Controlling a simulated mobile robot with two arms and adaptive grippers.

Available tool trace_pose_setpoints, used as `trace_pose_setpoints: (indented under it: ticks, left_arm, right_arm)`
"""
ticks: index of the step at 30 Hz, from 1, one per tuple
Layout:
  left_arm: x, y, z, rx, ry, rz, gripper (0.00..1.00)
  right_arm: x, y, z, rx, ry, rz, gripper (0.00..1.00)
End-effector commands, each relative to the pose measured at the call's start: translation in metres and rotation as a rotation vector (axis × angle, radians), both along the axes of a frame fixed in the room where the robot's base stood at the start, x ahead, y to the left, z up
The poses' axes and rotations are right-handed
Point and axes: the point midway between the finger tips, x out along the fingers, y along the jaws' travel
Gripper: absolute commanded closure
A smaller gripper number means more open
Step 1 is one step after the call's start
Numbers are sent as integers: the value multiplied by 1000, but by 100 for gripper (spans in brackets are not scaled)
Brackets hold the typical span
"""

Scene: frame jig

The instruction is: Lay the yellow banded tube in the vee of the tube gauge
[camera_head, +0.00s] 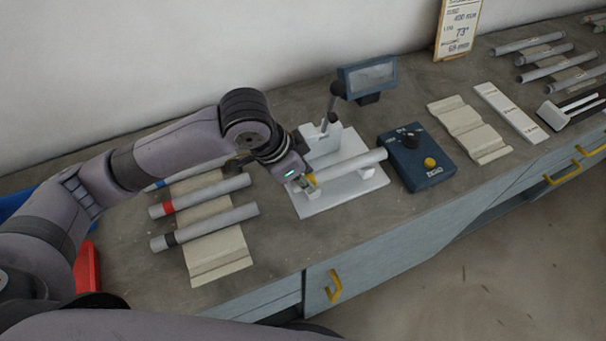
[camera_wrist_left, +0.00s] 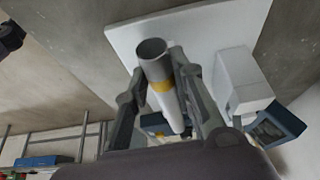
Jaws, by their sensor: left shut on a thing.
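The yellow banded tube (camera_head: 350,165) is pale grey, with its yellow band (camera_head: 311,180) close to my fingers. My left gripper (camera_head: 304,179) is shut on it near its left end. The tube lies lengthwise over the white tube gauge (camera_head: 312,208), near its blocks. In the left wrist view, the fingers (camera_wrist_left: 160,78) are on both sides of the tube (camera_wrist_left: 151,54), by the yellow band (camera_wrist_left: 161,86). The gauge's white plate (camera_wrist_left: 220,25) shows behind. The vee is hidden, so I cannot tell whether the tube touches it. My right gripper is not in view.
Red-banded (camera_head: 205,194) and black-banded (camera_head: 205,227) tubes lie on a beige rack (camera_head: 222,260) at left. A blue display (camera_head: 367,76) stands behind the gauge. A blue box with a yellow button (camera_head: 416,158) stands right of it, then an empty beige rack (camera_head: 470,130).

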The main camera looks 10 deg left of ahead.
Motion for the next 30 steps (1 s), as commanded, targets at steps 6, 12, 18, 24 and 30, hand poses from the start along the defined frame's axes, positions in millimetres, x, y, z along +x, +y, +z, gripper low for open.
trace_pose_setpoints:
  ticks: [6,12,18,24,30]
  left_arm:
    - [-4,1,-6,8,15,-2,100]
    - [-4,1,-7,10,19,-2,64]
    - [-5,2,-8,11,19,-2,54]
    - [-4,2,-6,10,16,-1,54]
    - [-5,5,7,7,10,0,54]
  right_arm:
    - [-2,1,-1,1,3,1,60]
    - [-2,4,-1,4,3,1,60]
    - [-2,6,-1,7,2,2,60]
    - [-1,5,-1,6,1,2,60]
    - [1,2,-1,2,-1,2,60]
